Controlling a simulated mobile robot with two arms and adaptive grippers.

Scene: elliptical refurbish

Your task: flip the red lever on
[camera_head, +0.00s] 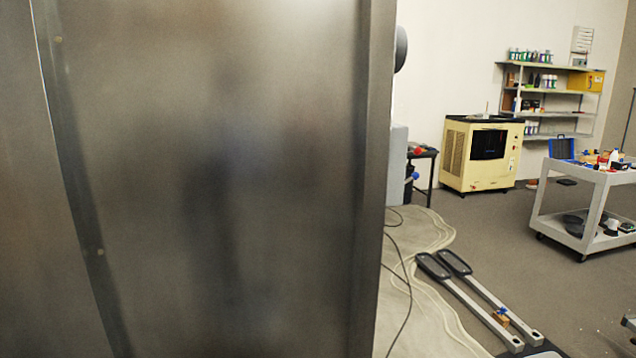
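No red lever can be made out in the head view. Neither of my grippers shows in this frame. A large grey metal panel (220,180) stands very close and fills the left and middle of the view, hiding what lies behind it. A small red item (418,151) sits on a dark side table behind the panel's right edge, too small to identify.
A cream machine (455,155) and a wall shelf (542,93) with bottles stand at the back. A white cart (565,222) with tools is at right. Two long pedal-like bars (478,300) lie on the floor beside a cable (407,275). Grey floor between is open.

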